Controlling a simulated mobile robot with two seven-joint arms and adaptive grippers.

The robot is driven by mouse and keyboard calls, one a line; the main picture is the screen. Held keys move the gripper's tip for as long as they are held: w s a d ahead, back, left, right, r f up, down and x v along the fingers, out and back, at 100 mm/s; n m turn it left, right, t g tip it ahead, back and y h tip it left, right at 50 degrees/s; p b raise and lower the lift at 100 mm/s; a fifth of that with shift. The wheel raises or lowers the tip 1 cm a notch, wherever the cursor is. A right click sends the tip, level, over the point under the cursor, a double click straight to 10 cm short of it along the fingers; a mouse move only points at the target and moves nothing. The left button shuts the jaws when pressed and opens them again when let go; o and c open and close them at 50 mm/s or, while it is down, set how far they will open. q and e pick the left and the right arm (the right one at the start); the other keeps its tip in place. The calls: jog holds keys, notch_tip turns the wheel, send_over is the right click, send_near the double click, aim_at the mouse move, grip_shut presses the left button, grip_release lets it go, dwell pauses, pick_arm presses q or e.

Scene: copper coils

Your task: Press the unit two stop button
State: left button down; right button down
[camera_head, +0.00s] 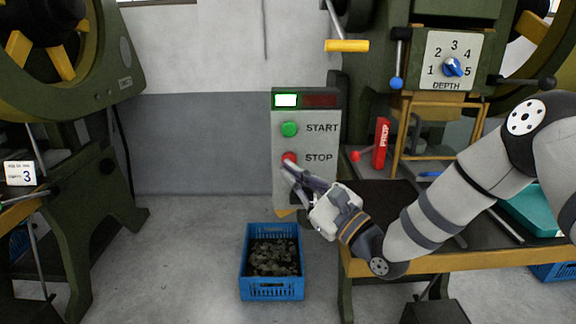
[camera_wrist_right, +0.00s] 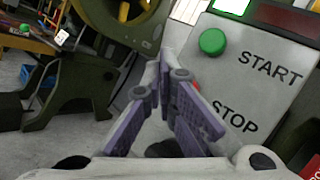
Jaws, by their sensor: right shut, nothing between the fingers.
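A grey control box (camera_head: 315,185) stands in the middle of the head view, with a green START button (camera_head: 289,129) above a red STOP button (camera_head: 289,157). My right gripper (camera_head: 289,168) is shut and empty, its fingertips at the lower edge of the STOP button; I cannot tell whether they touch it. In the right wrist view the fingers (camera_wrist_right: 165,65) hide most of the red STOP button (camera_wrist_right: 196,86). The START button (camera_wrist_right: 213,41) is clear of them. The green lamp (camera_head: 286,100) on the box is lit and the red lamp (camera_head: 320,101) is dark. My left gripper is out of view.
A blue crate (camera_head: 272,292) of small dark pieces is on the floor below the box. A wooden-edged bench (camera_head: 470,260) with a red PROP block (camera_head: 381,143) and a depth dial (camera_head: 453,67) is at right. A green machine (camera_head: 75,200) stands at left.

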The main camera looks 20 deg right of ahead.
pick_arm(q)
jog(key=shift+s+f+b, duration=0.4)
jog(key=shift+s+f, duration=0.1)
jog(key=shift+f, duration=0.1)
pick_arm(e)
jog(key=shift+w+d, duration=0.2)
jog(key=shift+w, duration=0.55)
jog(key=shift+w+d, duration=0.2)
jog(key=shift+w, duration=0.5)
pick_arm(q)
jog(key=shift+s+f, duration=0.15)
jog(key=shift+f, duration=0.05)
pick_arm(e)
jog(key=shift+w+d, duration=0.1)
jog(key=shift+w, duration=0.3)
